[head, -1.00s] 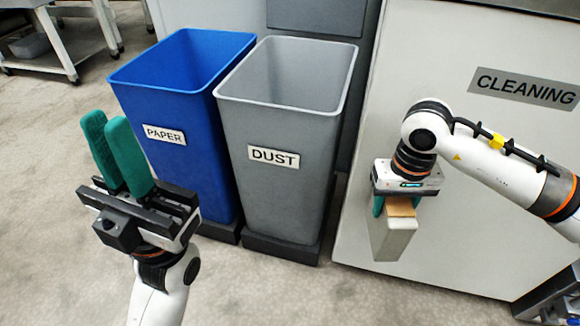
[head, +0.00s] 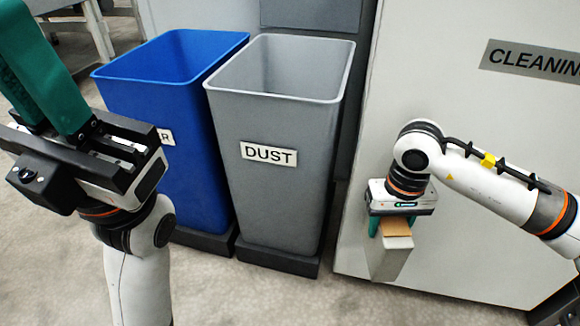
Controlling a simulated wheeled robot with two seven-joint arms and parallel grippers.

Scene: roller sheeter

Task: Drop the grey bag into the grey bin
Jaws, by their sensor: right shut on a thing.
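The grey bin (head: 278,195), labelled DUST, stands upright in the middle of the head view with its top open and its visible interior empty. My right gripper (head: 393,226) points down and is shut on the grey bag (head: 393,258), a boxy grey thing with a tan top. The bag hangs to the right of the bin, below the level of its rim and apart from it. The lower ends of the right fingers are partly hidden by the bag. My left gripper (head: 38,70) is raised at the left with green fingers; its finger gap is unclear.
A blue bin (head: 165,110) stands close on the left of the grey bin, its label partly covered by my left gripper. A pale cabinet (head: 470,130) marked CLEANING stands behind my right arm. Open floor (head: 215,295) lies in front of the bins.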

